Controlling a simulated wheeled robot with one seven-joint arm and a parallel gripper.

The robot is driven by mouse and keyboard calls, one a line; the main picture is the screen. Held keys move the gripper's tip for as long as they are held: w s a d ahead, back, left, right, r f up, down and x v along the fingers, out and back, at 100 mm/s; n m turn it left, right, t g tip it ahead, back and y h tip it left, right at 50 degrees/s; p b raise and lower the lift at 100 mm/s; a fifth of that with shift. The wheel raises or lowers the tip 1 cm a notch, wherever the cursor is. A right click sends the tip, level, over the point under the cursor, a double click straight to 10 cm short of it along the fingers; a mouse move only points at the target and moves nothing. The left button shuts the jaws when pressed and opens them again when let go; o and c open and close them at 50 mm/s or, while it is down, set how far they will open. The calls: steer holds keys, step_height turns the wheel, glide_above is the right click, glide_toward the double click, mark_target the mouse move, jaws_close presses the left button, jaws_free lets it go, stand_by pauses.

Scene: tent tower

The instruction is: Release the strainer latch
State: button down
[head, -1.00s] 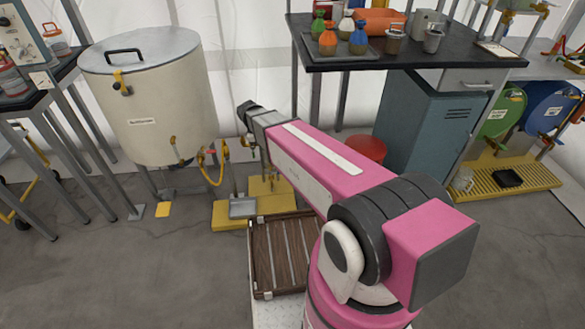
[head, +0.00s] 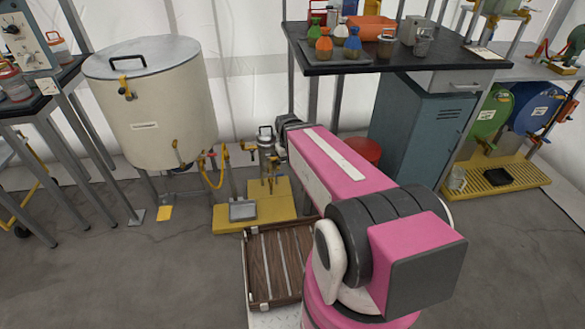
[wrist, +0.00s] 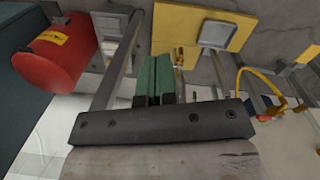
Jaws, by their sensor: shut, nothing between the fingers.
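A small metal strainer (head: 266,140) with a wire handle on top stands above a yellow base (head: 285,205), next to the end of my arm in the head view. Brass fittings and pipework show below and beside it; I cannot make out which part is its latch. In the wrist view, my gripper (wrist: 155,62) has its two green fingers together with nothing between them. Brass parts (wrist: 179,57) show just right of the fingertips, with the yellow base (wrist: 180,22) beyond. In the head view the fingers are hidden behind my wrist.
A large lidded tank (head: 155,105) with a yellow hose (head: 213,172) stands left. A wooden slatted crate (head: 277,262) lies on the floor in front. A red cylinder (wrist: 58,52) and grey posts (wrist: 122,60) are near my gripper. A black-topped bench (head: 400,62) stands behind right.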

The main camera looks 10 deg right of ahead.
steer(key=shift+s+d+r+m, duration=0.15)
steer(key=shift+s+d+m, duration=0.15)
steer(key=shift+s, duration=0.3)
steer(key=shift+s+d+r+m, duration=0.1)
steer(key=shift+s+d+m, duration=0.05)
steer(key=shift+s+m, duration=0.35)
steer(key=shift+s, duration=0.1)
steer(key=shift+s+d+r+m+y, duration=0.2)
steer(key=shift+s+d+m, duration=0.1)
steer(key=shift+s+d, duration=0.15)
steer(key=shift+s+d+r+m+y, duration=0.1)
steer(key=shift+s+d+m+y, duration=0.1)
steer(key=shift+s+d+m, duration=0.15)
